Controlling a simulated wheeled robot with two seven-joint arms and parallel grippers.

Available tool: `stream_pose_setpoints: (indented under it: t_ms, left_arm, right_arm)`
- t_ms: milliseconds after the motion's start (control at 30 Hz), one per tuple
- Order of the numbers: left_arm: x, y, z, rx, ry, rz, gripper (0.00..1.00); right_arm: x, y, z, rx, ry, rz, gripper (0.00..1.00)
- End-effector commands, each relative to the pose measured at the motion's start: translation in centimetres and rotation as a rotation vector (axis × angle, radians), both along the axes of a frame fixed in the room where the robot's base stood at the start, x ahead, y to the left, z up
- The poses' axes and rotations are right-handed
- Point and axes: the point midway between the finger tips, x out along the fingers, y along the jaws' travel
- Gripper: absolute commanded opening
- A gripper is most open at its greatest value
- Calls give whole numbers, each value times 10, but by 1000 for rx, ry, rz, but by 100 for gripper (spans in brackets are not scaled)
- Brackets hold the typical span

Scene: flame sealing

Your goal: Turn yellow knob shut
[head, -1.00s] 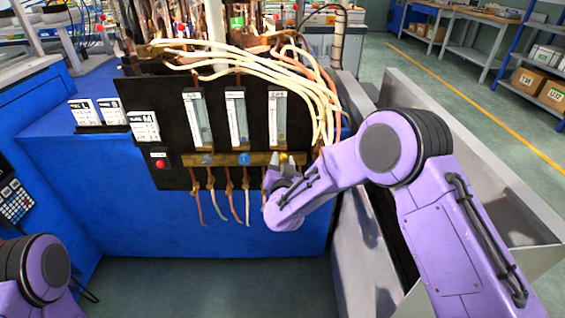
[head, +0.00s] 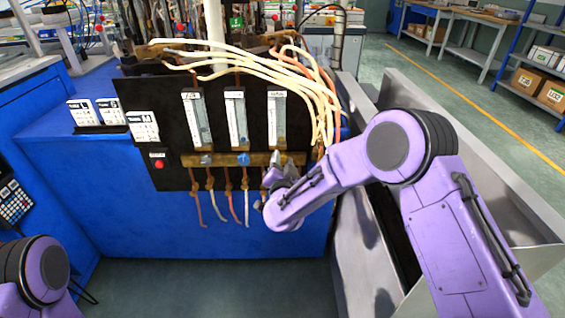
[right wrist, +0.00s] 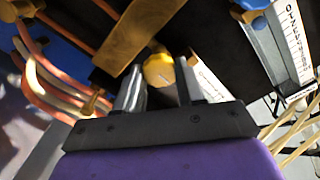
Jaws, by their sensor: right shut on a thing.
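The yellow knob (right wrist: 158,70) shows in the right wrist view, on the brass bar (right wrist: 135,35), between my two fingers. My right gripper (right wrist: 158,82) is shut on it, one finger on each side. In the head view my right gripper (head: 284,166) is at the right end of the brass bar (head: 215,160), below the rightmost flow meter (head: 276,120), and hides the knob. My left gripper is out of view; only part of my left arm shows at the lower left.
Blue knobs (head: 244,159) sit on the same bar to the left. A red button (head: 159,164) is farther left. Copper and pale tubes hang below the bar, close to my right gripper. Pale hoses (head: 300,75) bend down at the right. A metal chute (head: 470,150) stands right of the machine.

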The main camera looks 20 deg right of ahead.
Motion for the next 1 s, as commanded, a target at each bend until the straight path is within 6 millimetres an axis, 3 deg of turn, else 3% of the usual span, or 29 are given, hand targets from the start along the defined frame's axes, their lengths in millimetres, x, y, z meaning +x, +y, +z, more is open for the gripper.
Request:
stream_pose_setpoints:
  t_ms: [33,100,433,800,1000]
  left_arm:
    - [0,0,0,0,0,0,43]
    - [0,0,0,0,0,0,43]
    - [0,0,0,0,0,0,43]
    - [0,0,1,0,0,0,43]
    - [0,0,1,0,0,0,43]
  right_arm:
    - [0,0,0,0,1,0,48]
    - [0,0,0,0,1,0,61]
    - [-6,2,0,-1,2,1,61]
    - [-83,25,0,-2,1,3,61]
    - [-101,29,0,0,1,-1,61]
